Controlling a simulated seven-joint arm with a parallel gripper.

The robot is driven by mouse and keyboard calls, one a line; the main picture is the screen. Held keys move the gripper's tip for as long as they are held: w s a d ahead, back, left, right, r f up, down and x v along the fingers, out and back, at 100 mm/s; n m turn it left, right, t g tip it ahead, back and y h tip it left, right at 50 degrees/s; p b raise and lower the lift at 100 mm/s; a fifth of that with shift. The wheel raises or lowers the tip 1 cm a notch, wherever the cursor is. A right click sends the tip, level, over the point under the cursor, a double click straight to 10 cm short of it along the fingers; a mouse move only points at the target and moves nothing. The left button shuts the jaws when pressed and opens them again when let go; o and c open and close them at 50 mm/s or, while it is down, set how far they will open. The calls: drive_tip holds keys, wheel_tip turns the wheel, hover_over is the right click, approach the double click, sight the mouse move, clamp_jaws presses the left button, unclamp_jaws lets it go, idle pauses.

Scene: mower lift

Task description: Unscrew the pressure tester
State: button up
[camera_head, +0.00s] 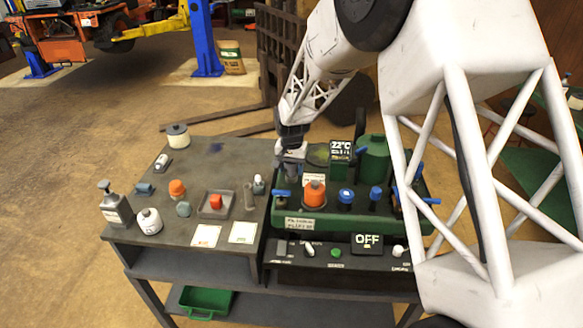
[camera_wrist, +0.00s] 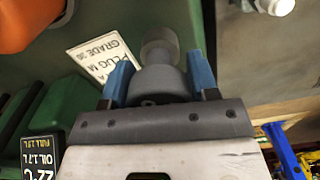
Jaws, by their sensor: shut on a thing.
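A grey stepped cylinder (camera_wrist: 160,52), which looks like the pressure tester, is between the blue fingers of my gripper (camera_wrist: 159,68) in the wrist view. The fingers are shut on its wider part, and its narrower knob end sticks out past them. In the head view my gripper (camera_head: 290,165) points down at the left back of the green engine block (camera_head: 405,228). There the arm and fingers mostly hide the held part. I cannot tell whether it is still seated in the block.
An orange cap (camera_head: 314,192) and several blue-handled parts stand on the block, near a 22°C display (camera_head: 341,150). The panel in front reads OFF (camera_head: 367,243). The grey bench (camera_head: 220,160) at left holds bottles, a small tray (camera_head: 216,205) and cards, with bare room at its back.

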drive_tip(key=n, duration=0.5)
drive_tip(key=shift+n, duration=0.4)
drive_tip(key=n, duration=0.3)
drive_tip(key=shift+n, duration=2.4)
drive_tip(key=n, duration=0.4)
drive_tip(key=shift+n, duration=0.3)
